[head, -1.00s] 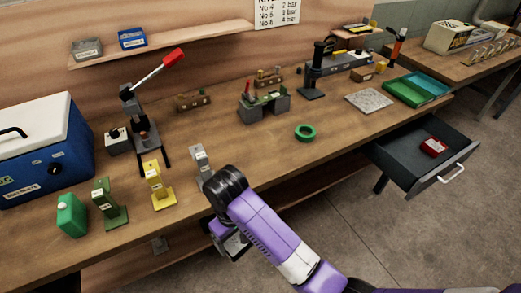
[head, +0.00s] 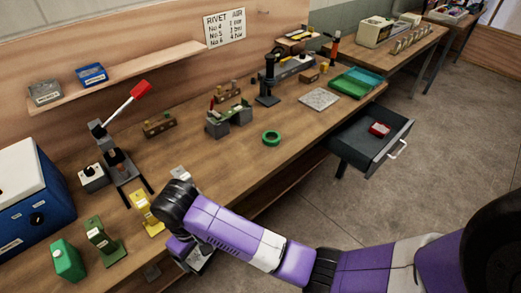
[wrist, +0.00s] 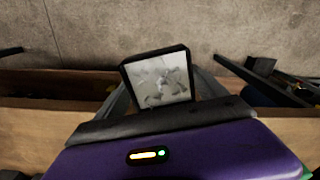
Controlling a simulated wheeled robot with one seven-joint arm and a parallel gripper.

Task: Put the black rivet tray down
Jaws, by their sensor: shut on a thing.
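The black rivet tray (wrist: 127,76) shows in the wrist view as a small dark-rimmed square with a pale inside holding grey bits, probably rivets. My gripper (wrist: 160,98) is shut on it, with a finger on either side. In the head view my gripper (head: 183,248) hangs in front of the bench's front edge, low beside the yellow stand. The tray (head: 199,260) is partly hidden there by my wrist. It appears held in the air, clear of the bench top.
The wooden bench (head: 235,160) has free room around the green ring (head: 271,138). Yellow (head: 147,212) and green (head: 103,240) stands and a lever press (head: 118,160) crowd its left. An open drawer (head: 350,150) holding a red box (head: 380,129) juts out at right.

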